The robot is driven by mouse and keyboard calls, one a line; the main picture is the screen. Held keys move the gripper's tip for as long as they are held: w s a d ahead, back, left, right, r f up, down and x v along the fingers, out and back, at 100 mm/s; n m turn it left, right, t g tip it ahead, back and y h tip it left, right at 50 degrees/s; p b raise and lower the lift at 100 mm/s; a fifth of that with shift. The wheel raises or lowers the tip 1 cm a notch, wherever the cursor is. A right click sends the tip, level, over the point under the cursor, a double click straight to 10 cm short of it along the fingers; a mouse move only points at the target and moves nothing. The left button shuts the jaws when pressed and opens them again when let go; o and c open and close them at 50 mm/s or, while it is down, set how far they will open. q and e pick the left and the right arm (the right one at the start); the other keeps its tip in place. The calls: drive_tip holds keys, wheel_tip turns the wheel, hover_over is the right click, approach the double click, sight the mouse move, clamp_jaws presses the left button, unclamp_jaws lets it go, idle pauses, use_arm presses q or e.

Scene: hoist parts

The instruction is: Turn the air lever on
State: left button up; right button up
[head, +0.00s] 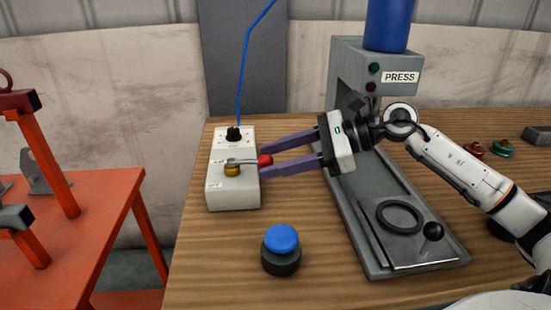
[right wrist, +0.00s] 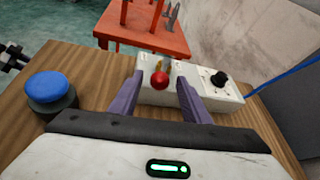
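The air lever (head: 244,161) is a silver handle with a red ball end (head: 265,160) on a brass valve (head: 232,170). It sits on the white control box (head: 232,195) and points right in the head view. My right gripper (head: 264,162) is open, with its purple fingers on either side of the red ball. In the right wrist view the red ball (right wrist: 160,79) shows between the two spread fingers, apart from both. I cannot tell whether a finger touches the lever.
A black knob (head: 233,133) with a blue hose stands at the box's back. A blue button (head: 281,240) stands in front. The press (head: 372,90) and its grey tray (head: 384,272) are right. An orange table (head: 95,215) is left.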

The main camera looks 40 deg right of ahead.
drive_tip(key=shift+s, duration=0.1)
idle(0.3)
drive_tip(key=s+d+r+b, duration=0.1)
drive_tip(key=s+d+r, duration=0.1)
drive_tip(key=s+d, duration=0.9)
drive_tip(key=shift+s+d, duration=0.15)
drive_tip(key=shift+d, duration=0.4)
drive_tip(key=shift+c, duration=0.3)
